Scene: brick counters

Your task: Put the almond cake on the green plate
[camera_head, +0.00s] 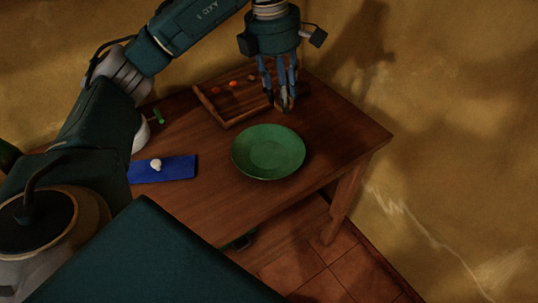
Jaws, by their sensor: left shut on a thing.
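The green plate (268,155) lies empty on the wooden table, near its front right part. My left gripper (285,105) points down just behind the plate's far rim, beside the right end of the wooden tray. Its fingers are shut on a small brownish piece, likely the almond cake (284,103), mostly hidden between the fingertips. The piece appears to be above the table, though its exact height is hard to tell. My right gripper is not in view.
A wooden tray (203,100) holds small orange and brown pieces (233,83). A blue mat (178,168) bears a small white object (155,164). Bare table (350,140) lies right of the plate.

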